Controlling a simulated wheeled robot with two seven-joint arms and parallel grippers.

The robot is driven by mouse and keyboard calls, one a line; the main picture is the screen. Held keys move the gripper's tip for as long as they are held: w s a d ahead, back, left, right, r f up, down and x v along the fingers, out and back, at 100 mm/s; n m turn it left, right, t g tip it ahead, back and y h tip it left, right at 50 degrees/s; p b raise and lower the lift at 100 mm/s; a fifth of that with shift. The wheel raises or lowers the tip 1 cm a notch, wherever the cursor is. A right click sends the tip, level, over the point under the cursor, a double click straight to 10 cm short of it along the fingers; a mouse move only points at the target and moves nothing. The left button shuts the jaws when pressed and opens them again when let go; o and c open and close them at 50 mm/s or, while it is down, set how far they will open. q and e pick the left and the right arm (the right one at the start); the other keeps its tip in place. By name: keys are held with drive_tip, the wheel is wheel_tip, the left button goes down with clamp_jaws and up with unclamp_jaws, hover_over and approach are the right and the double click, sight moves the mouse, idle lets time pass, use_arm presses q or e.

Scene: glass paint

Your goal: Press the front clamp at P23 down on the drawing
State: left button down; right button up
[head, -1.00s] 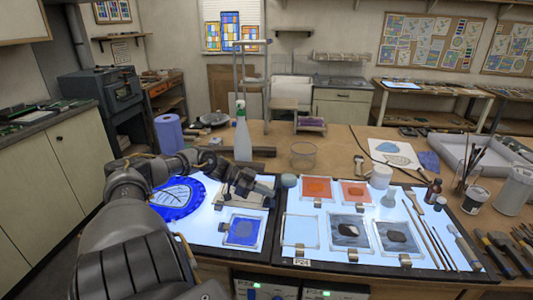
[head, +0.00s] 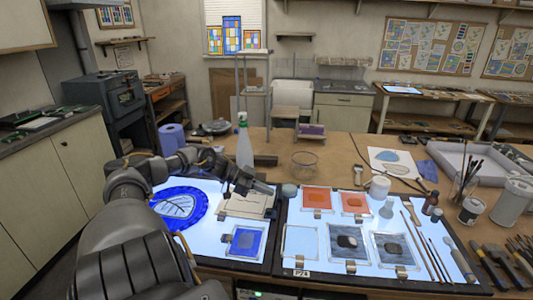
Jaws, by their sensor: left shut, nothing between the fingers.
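My left gripper (head: 266,188) is shut and empty. It is above the far right part of the left light panel (head: 222,260), over the far edge of a pale drawing sheet (head: 245,207). Part of the sheet is hidden behind the gripper and wrist. A blue glass piece (head: 246,242) in a clear frame lies in front of the sheet, with a small brass clip (head: 228,238) at its left edge. I cannot tell whether any clamp presses on the drawing. The panel's P23 label does not show. My right gripper is not in view.
A spray bottle (head: 244,150) stands behind the gripper. The right panel, labelled P24 (head: 301,273), holds orange (head: 317,199) and grey glass pieces. Brushes and jars stand at the right.

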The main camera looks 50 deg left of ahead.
use_arm(q)
drive_tip(key=s+a+f, duration=0.1)
drive_tip(key=s, duration=0.1)
drive_tip(key=s+a+f+b, duration=0.1)
drive_tip(key=a, duration=0.1)
drive_tip(key=s+a+f, duration=0.2)
drive_tip(key=shift+s+a+b, duration=0.25)
drive_tip(key=shift+s+b, duration=0.05)
drive_tip(key=shift+s+a, duration=0.3)
drive_tip(key=shift+s, duration=0.15)
drive_tip(key=shift+f, duration=0.1)
